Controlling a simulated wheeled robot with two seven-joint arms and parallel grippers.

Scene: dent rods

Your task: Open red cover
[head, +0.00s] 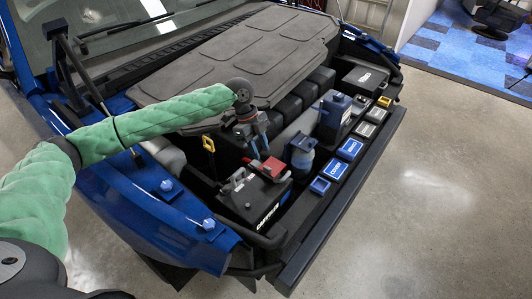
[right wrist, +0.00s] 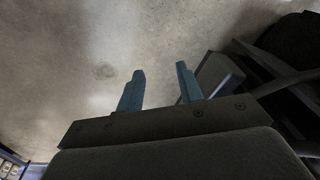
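The red cover (head: 272,171) sits on top of the black battery (head: 252,197), at the front left corner of the blue vehicle's open engine bay. My left gripper (head: 261,153) points down just above and behind the red cover. Its fingertips are very close to the cover's back edge; I cannot tell whether they touch it, or whether the fingers are open or shut. In the right wrist view my right gripper (right wrist: 159,70) is open and empty, with two blue fingers apart over a grey floor.
A blue-capped reservoir (head: 302,151) stands right of the battery. A larger dark container (head: 335,112) is further right. Several blue and grey labelled boxes line the front edge, including a blue one (head: 349,149). A big dark engine cover (head: 240,60) lies behind. The floor (head: 430,190) at right is clear.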

